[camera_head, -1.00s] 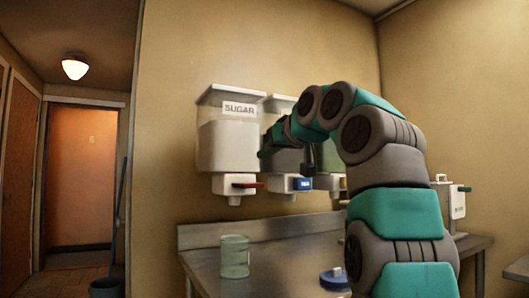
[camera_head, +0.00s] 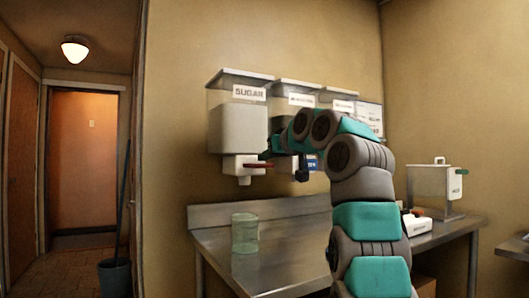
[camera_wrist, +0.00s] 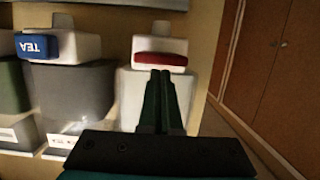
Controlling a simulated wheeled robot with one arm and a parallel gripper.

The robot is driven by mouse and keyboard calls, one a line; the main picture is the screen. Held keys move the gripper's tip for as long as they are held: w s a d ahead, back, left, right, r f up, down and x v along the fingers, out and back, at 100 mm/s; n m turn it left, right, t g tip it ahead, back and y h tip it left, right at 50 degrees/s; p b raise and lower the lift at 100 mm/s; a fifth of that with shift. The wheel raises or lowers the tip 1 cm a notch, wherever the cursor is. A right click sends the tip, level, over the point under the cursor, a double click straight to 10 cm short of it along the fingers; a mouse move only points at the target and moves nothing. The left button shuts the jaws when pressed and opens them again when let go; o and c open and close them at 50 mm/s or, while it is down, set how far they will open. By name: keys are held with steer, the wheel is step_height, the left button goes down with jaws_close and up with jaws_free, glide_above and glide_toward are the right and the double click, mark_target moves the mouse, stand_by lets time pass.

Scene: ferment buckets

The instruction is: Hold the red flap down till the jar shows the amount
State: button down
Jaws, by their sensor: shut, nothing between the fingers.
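The sugar dispenser (camera_head: 237,128) hangs on the wall, with a white outlet box below it. Its red flap (camera_head: 258,165) sticks out from that box; it also shows in the wrist view (camera_wrist: 160,59), which is upside down. My gripper (camera_wrist: 163,74) is shut and empty, its fingertips lined up with the red flap and close to it. I cannot tell whether they touch. In the head view the fingers are small and partly hidden by my arm. A pale green glass jar (camera_head: 245,233) stands on the steel table, below the spout in the picture. I see no sugar in it.
A dispenser with a blue TEA flap (camera_wrist: 40,46) hangs beside the sugar one. The steel table (camera_head: 215,250) has a clear container (camera_head: 432,182) and a white device (camera_head: 417,225) at its right. A bucket (camera_head: 114,277) stands on the floor at left.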

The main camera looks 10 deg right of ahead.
steer(key=shift+f+b, duration=0.2)
steer(key=shift+b, duration=0.1)
steer(key=shift+f+t+b, duration=0.2)
steer(key=shift+t+b, duration=0.1)
steer(key=shift+b, duration=0.45)
